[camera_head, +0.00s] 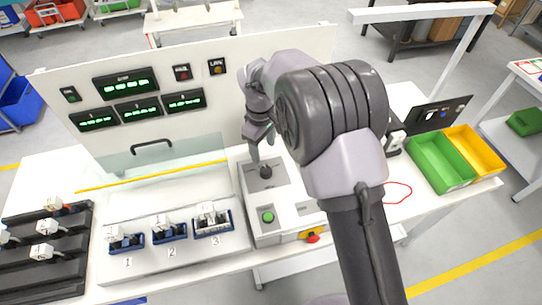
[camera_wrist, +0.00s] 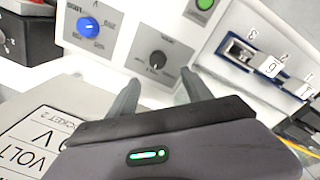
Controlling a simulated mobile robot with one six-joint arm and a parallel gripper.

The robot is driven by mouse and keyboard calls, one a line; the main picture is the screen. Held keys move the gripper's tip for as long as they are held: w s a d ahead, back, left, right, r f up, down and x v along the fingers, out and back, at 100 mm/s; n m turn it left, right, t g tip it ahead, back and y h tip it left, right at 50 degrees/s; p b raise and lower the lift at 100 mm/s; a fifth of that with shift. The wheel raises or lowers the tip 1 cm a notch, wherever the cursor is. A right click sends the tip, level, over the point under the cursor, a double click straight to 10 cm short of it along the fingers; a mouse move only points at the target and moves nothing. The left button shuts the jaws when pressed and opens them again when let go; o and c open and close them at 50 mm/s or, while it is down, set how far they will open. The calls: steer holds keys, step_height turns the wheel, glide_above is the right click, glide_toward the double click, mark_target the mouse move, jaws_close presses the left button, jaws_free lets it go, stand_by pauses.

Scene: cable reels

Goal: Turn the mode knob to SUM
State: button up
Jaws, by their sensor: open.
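In the wrist view a dark round knob (camera_wrist: 157,60) with a pale pointer line sits on a white panel, with small labels around it too blurred to read. I cannot confirm which label it points to. A blue knob (camera_wrist: 88,26) with a ring of labels is to its left. My gripper (camera_wrist: 160,84) is open and empty, its two fingers just short of the dark knob and either side of it in the picture. In the head view my gripper (camera_head: 261,150) hangs over the control box, above a dark upright piece (camera_head: 266,172); contact is unclear.
A green button (camera_head: 267,217) and a red emergency button (camera_head: 312,238) are on the control box. A green bin (camera_head: 440,163) and a yellow bin (camera_head: 474,148) stand right.

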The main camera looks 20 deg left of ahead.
mark_target(266, 170)
steer(key=f, duration=0.8)
steer(key=w+f+b, duration=0.1)
steer(key=f, duration=0.3)
steer(key=shift+d+f, duration=0.15)
steer(key=shift+f, duration=0.1)
jaws_close()
